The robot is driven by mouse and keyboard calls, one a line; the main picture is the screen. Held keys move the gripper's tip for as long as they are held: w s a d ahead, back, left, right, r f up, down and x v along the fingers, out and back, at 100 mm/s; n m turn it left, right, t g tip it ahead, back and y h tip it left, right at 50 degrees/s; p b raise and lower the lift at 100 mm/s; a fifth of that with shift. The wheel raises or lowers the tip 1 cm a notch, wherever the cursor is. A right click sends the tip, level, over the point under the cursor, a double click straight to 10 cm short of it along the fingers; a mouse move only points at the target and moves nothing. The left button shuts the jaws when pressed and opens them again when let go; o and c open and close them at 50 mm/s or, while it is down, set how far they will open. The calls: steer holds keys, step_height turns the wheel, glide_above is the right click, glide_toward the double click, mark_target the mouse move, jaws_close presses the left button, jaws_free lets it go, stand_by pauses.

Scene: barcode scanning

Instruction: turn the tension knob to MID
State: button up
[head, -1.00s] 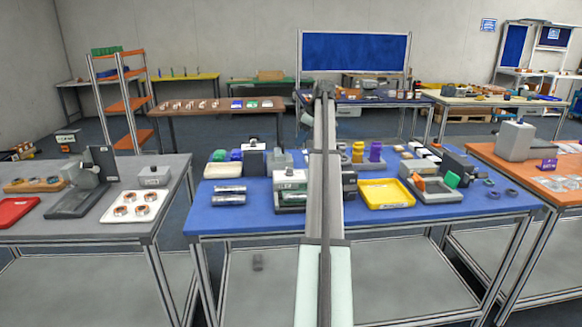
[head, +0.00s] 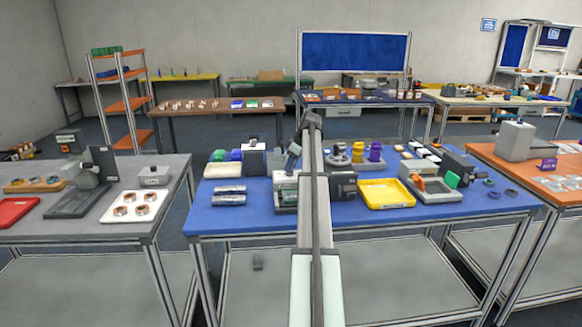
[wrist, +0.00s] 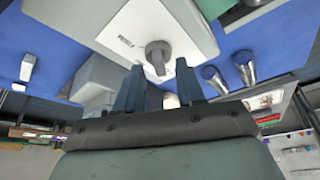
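In the wrist view a grey round knob (wrist: 158,50) with a protruding grip stands on a white box face (wrist: 185,30). A small dark label beside it is too small to read. My gripper (wrist: 159,68) is open, with one finger on each side of the knob's near end. I cannot tell whether either finger touches it. In the head view my gripper (head: 291,160) is tilted down over the light box unit (head: 286,183) on the blue table. The knob cannot be made out there, and my arm hides part of that area.
Silver cylinders (head: 228,190) lie left of the unit on the blue table (head: 255,222); they also show in the wrist view (wrist: 243,65). A black-and-white device (head: 253,160) stands behind left. A yellow tray (head: 386,193) is to the right. The table's front left is clear.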

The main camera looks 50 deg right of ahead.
steer(key=shift+w+f, duration=0.15)
steer(key=shift+f, duration=0.2)
jaws_close()
stand_by(0.3)
